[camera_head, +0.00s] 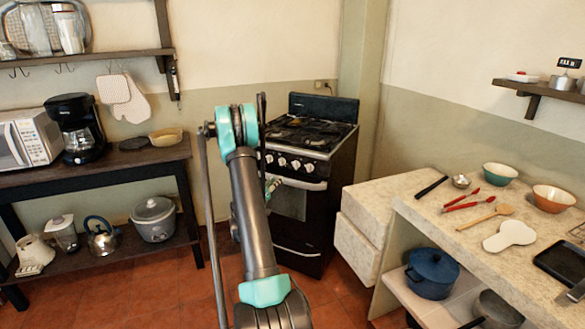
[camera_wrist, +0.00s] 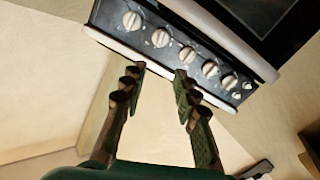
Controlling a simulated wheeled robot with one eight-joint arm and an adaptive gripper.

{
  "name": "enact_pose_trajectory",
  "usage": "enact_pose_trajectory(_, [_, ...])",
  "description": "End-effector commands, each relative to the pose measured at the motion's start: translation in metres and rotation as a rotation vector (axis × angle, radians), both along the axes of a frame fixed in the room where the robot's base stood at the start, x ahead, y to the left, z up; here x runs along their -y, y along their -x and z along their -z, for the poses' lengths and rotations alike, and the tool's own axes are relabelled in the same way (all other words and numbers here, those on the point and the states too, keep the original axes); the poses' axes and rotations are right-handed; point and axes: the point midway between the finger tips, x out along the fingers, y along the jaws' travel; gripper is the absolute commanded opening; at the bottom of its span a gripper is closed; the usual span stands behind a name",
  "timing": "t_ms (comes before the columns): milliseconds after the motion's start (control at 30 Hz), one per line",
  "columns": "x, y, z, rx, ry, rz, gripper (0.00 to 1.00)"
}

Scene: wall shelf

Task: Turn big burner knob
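The black stove (camera_head: 318,196) stands against the back wall in the head view, with a row of white knobs (camera_head: 296,165) on its front panel. The wrist view shows the same panel slanting across the top, with several round knobs (camera_wrist: 187,55) and smaller ones at its lower right end. I cannot tell which knob is for the big burner. My gripper (camera_wrist: 160,72) is open and empty, its two fingers apart and pointing at the panel. The fingertips appear just short of the knobs, with no clear contact. In the head view my arm hides part of the stove's left side.
A stone counter (camera_head: 404,191) with utensils and bowls stands right of the stove. A dark wooden table (camera_head: 98,178) with a microwave (camera_head: 30,138) and coffee maker (camera_head: 76,126) stands at left. Red floor tiles are open in front of the stove.

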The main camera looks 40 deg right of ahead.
Motion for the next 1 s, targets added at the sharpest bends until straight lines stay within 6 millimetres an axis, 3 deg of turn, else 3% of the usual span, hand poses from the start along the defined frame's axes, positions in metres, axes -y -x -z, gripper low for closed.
enact_pose_trajectory(267, [0.012, -0.006, 0.000, 0.054, -0.028, 0.001, 0.30])
enact_pose_trajectory(1000, [0.134, -0.068, 0.000, 0.052, -0.026, 0.001, 0.30])
